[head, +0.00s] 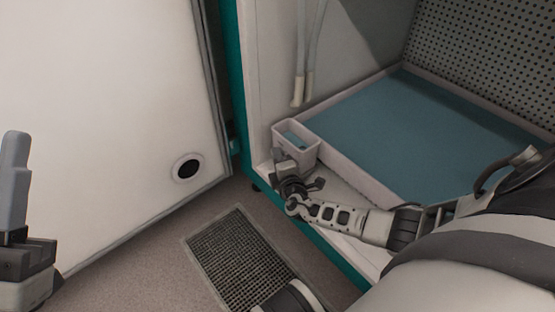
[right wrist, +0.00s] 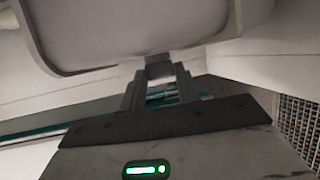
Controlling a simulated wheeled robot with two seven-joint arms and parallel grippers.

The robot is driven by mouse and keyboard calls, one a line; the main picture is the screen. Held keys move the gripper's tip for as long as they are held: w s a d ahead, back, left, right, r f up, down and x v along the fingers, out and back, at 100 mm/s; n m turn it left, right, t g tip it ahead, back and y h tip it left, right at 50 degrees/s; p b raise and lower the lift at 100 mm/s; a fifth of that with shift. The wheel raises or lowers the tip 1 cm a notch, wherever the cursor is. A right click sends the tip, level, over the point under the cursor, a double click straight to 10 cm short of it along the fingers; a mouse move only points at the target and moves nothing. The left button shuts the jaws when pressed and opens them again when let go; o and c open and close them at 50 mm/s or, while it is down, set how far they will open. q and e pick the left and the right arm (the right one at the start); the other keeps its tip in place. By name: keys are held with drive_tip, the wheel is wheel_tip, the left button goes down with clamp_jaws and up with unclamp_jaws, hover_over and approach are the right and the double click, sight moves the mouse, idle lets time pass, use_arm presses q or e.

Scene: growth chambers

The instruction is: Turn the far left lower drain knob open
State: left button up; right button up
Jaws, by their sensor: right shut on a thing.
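The drain knob is a small dark grey piece (right wrist: 158,69) between my right gripper's fingers (right wrist: 158,84) in the right wrist view. It sits just below the underside of a pale box. In the head view my right gripper (head: 291,182) is at the front left corner of the chamber, below a small pale drain box (head: 304,150). It is shut on the knob, which is mostly hidden by the fingers there. I cannot tell the knob's turn angle. My left gripper (head: 16,165) is at the left edge, apart from everything, pointing up; its opening does not show.
A blue-floored tray (head: 420,130) with a pale rim fills the chamber. Two pale hoses (head: 303,85) hang above the drain box. The white door (head: 110,110) stands open at left. A floor grate (head: 240,258) lies in front of the chamber.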

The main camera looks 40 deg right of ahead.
drive_tip(key=shift+f+m+t+h, duration=0.25)
drive_tip(key=shift+m+t+h, duration=0.05)
drive_tip(key=shift+t, duration=0.5)
drive_tip(key=shift+d, duration=0.1)
drive_tip(key=o, duration=1)
